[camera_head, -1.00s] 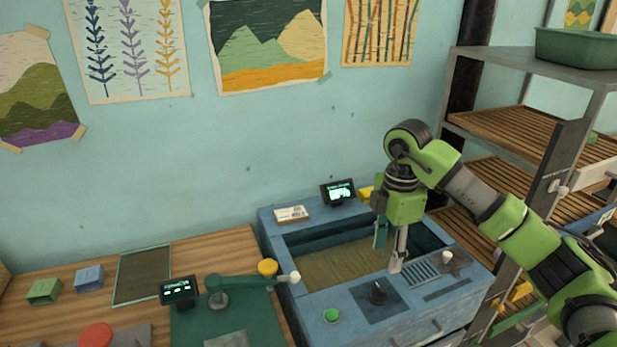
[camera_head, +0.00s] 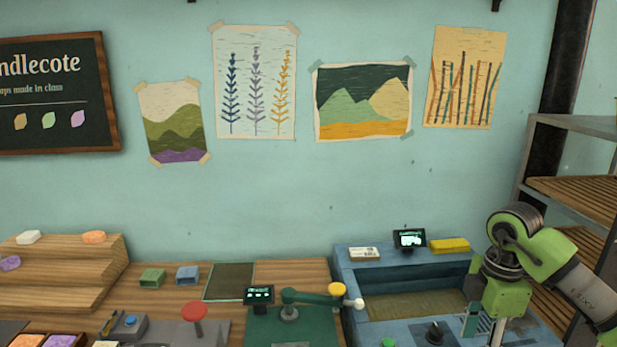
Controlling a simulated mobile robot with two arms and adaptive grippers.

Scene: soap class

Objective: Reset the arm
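My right arm comes in from the right, and its green and grey wrist points down. My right gripper (camera_head: 484,327) hangs over the right part of the blue basin unit (camera_head: 355,283). Its fingertips are cut off by the bottom edge, so whether it is open or shut, or holds anything, does not show. My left arm and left gripper are not in view.
Wooden steps (camera_head: 70,262) with soaps are at left. A shelf rack (camera_head: 570,190) stands at right.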

